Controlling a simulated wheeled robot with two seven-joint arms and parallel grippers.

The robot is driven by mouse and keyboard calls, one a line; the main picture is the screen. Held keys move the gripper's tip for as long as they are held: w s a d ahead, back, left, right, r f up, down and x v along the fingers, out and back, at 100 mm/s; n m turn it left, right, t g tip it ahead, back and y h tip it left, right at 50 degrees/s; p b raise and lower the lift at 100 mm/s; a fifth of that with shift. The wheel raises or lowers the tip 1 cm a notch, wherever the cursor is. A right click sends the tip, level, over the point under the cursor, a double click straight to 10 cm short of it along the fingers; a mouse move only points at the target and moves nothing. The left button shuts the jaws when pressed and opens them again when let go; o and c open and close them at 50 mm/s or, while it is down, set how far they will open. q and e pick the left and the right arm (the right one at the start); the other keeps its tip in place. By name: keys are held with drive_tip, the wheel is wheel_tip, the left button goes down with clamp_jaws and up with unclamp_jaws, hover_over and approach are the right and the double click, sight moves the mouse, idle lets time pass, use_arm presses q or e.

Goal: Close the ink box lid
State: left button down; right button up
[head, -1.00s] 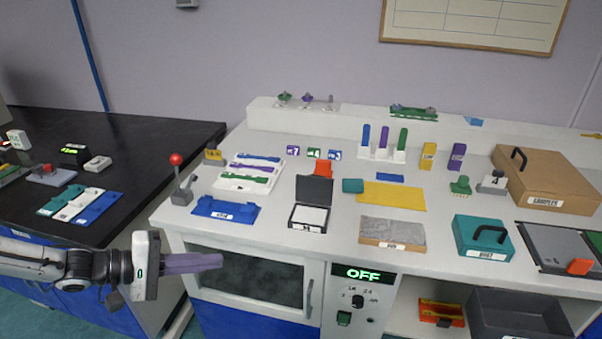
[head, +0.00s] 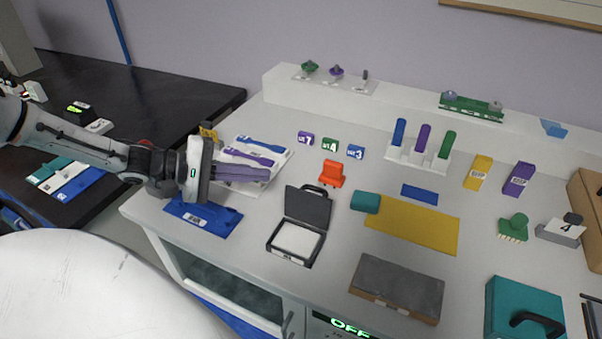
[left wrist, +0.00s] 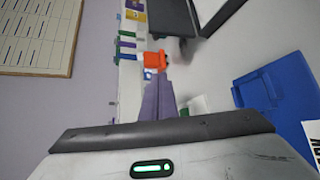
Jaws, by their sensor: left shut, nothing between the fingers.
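The ink box (head: 294,240) is a small black box with a white pad inside, on the white bench in the head view. Its dark lid (head: 307,207) stands open, raised at the far side of the box. The open lid also shows dark at the top of the left wrist view (left wrist: 172,22). My left gripper (head: 268,175), with purple fingers, is shut and empty. In the head view it appears to the left of the lid, over the white tray and blue plate, apart from the box. My right gripper is not in view.
An orange stamp-like piece (head: 332,173) stands just behind the lid. A blue plate (head: 203,217) lies left of the box. A teal roller (head: 366,202) and yellow sheet (head: 425,226) lie to the right. A grey block (head: 398,286) is at the front right.

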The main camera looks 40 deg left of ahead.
sight(312, 201)
use_arm(q)
drive_tip(key=b+x, duration=0.3)
drive_tip(key=x, duration=0.1)
drive_tip(key=f+b+x, duration=0.1)
drive_tip(key=b+x, duration=0.2)
drive_tip(key=b, duration=0.1)
drive_tip(key=shift+w+d+f, duration=0.1)
drive_tip(key=shift+w+d, duration=0.05)
drive_tip(key=shift+d, duration=0.05)
drive_tip(key=shift+w+d+f+b, duration=0.1)
drive_tip(key=shift+w+d+b, duration=0.15)
drive_tip(key=shift+b, duration=0.45)
drive_tip(key=r+p, duration=0.1)
drive_tip(key=p, duration=0.1)
drive_tip(key=s+d+r+p, duration=0.1)
drive_tip(key=p, duration=0.2)
drive_tip(key=shift+r, duration=0.25)
drive_tip(key=shift+s+d+r+p, duration=0.1)
drive_tip(key=shift+s+d+p, duration=0.35)
drive_tip(key=shift+p, duration=0.55)
drive_tip(key=shift+s+d+p, duration=0.2)
drive_tip(key=shift+s+p, duration=0.1)
drive_tip(key=shift+p, duration=0.1)
